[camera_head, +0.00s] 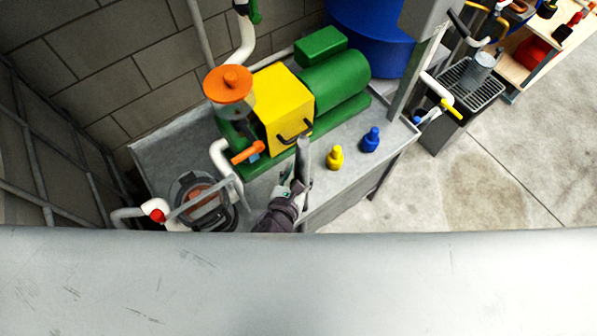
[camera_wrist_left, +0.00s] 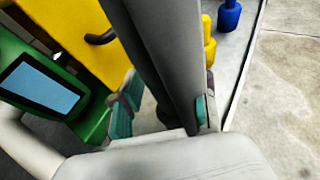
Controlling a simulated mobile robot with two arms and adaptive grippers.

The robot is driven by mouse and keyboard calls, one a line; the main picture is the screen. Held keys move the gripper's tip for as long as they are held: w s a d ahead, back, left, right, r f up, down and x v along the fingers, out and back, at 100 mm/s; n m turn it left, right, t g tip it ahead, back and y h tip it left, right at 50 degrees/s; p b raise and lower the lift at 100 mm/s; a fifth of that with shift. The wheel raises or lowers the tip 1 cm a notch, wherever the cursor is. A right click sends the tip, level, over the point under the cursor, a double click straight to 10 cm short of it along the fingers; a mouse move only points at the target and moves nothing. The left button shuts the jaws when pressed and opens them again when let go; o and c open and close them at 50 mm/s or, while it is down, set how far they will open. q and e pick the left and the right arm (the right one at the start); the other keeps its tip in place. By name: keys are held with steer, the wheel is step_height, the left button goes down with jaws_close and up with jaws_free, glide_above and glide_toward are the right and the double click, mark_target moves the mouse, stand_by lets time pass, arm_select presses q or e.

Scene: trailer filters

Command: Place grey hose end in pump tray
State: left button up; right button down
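A grey hose end (camera_head: 304,158) stands roughly upright at the front edge of the grey metal tray (camera_head: 338,187) that bears the green and yellow pump (camera_head: 283,103). My left gripper (camera_head: 291,187) is at the hose's lower part. In the left wrist view the grey hose (camera_wrist_left: 170,50) runs down between the teal-padded fingers of the left gripper (camera_wrist_left: 165,112). The hose lies close to the right finger, and a gap shows between it and the left finger. Whether it touches the right finger is unclear. My right gripper is not in view.
A yellow plug (camera_head: 335,158) and a blue plug (camera_head: 371,140) stand on the tray's right part. A round filter housing (camera_head: 205,197) and white pipes are at the left. An orange-lidded filter (camera_head: 229,86) is behind. A grated black stand (camera_head: 470,88) is farther right.

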arm_select(q)
steer(key=shift+r, duration=0.25)
steer(key=v, duration=1.2)
steer(key=shift+s+f, duration=0.1)
steer(key=shift+f, duration=0.1)
stand_by(1.0)
